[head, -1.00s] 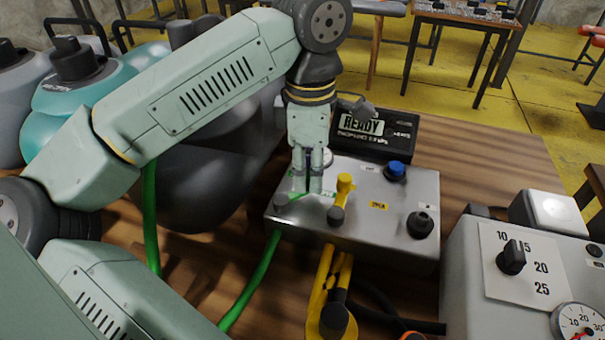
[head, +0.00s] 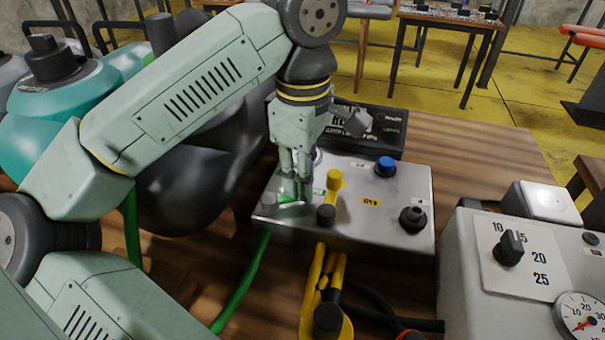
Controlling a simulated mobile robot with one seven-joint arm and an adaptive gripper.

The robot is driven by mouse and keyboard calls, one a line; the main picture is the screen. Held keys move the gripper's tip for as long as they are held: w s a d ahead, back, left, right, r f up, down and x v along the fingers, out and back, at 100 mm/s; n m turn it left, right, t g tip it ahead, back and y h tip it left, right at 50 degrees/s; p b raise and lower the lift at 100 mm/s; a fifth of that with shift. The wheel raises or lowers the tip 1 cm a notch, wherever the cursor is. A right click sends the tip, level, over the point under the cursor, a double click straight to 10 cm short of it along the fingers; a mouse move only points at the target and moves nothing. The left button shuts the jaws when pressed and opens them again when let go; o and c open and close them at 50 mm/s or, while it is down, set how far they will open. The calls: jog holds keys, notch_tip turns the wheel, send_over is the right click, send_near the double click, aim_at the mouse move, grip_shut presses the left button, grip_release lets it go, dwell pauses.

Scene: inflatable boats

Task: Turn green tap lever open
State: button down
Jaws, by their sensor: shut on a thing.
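The metal manifold box (head: 385,228) sits on the wooden table. My gripper (head: 296,196) points down over the left part of its top, with its fingers shut around the green tap lever (head: 287,202). Most of the lever is hidden by the fingers; only a little green shows beside them. A grey round cap (head: 268,203) stands just left of the fingers. The green hose (head: 244,282) runs from the front left of the box down across the table. The lever's exact angle is hard to tell.
Right of my gripper stands the yellow tap lever (head: 333,188), close to the fingers. A blue knob (head: 385,167) and a black port (head: 412,219) are farther right. A black display box (head: 385,139) stands behind. A grey gauge unit (head: 480,260) is at the right.

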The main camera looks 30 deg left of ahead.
jog(key=c, duration=1.4)
grip_release()
jog(key=shift+c, duration=0.2)
notch_tip(320, 180, up, 8)
jog(key=shift+s+f, duration=0.1)
jog(key=shift+f, duration=0.1)
